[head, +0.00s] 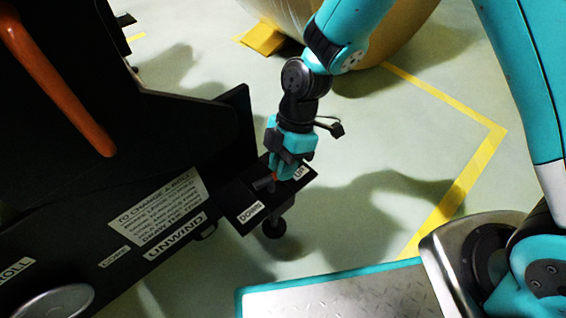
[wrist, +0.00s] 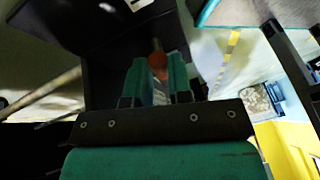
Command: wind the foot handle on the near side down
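The foot handle (head: 273,177) is a small crank with an orange-red knob on a black bracket plate at the near corner of the machine. The plate carries a DOWN label (head: 251,212) and an UP label (head: 300,172). Below the plate hangs a round dark foot (head: 273,227). My gripper (head: 284,172) points down at the handle from above. In the wrist view the orange knob (wrist: 158,66) sits between the two teal fingertips, with no clear gap on either side, so the fingers look shut on it. The fingers hide much of the handle in the head view.
The black machine body (head: 120,120) fills the left, with an orange-brown bar (head: 58,80) and a printed instruction label (head: 158,208). A large brown roll (head: 340,25) stands at the back. Yellow tape (head: 470,170) marks the floor, which is clear right of the handle.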

